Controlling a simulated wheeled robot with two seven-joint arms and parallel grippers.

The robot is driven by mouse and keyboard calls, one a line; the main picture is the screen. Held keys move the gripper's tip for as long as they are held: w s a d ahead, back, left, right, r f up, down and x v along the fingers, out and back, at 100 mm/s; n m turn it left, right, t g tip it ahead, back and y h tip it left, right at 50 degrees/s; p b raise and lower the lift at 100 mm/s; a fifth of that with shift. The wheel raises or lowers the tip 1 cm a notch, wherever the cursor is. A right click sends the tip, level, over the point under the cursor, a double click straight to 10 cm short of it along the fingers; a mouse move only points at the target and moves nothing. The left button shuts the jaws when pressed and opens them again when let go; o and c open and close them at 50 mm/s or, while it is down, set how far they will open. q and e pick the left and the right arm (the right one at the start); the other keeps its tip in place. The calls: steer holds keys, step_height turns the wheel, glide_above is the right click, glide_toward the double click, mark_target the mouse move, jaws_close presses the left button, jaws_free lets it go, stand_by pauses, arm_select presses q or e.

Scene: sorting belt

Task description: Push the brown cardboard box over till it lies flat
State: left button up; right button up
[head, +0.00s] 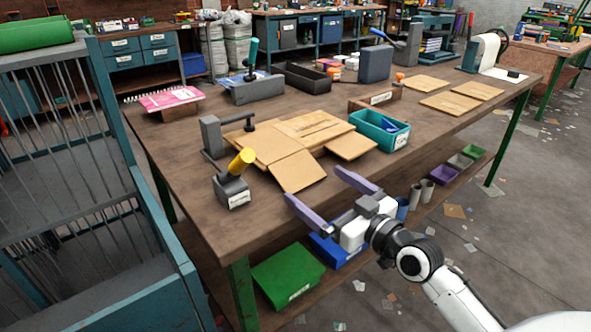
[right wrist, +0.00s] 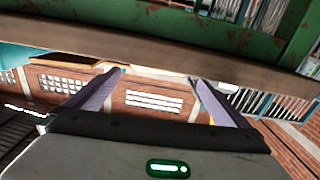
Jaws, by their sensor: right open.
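The brown cardboard box (head: 265,145) is on the workbench, left of the teal bin. It shows as tan panels and flaps spread low over the top, the front flap (head: 298,172) angled toward the bench's front edge. I cannot tell how much height it has. My right gripper (head: 313,184) is open and empty by the bench's near edge, in front of the box and apart from it in the picture. In the right wrist view its two purple fingers (right wrist: 157,76) stand wide apart with nothing between them. My left gripper is not in view.
The workbench (head: 190,180) also holds a yellow-handled tool (head: 240,165), a grey clamp (head: 213,137), a teal bin (head: 365,125) and flat cardboard sheets (head: 449,103). A blue barred cage (head: 130,150) stands at the left. Bins sit on the lower shelf.

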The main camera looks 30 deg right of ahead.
mark_target(301, 174)
steer(key=w, duration=0.6)
steer(key=shift+w+a, duration=0.25)
steer(key=shift+w, duration=0.15)
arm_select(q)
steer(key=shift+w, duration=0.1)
arm_select(e)
steer(key=shift+w, duration=0.55)
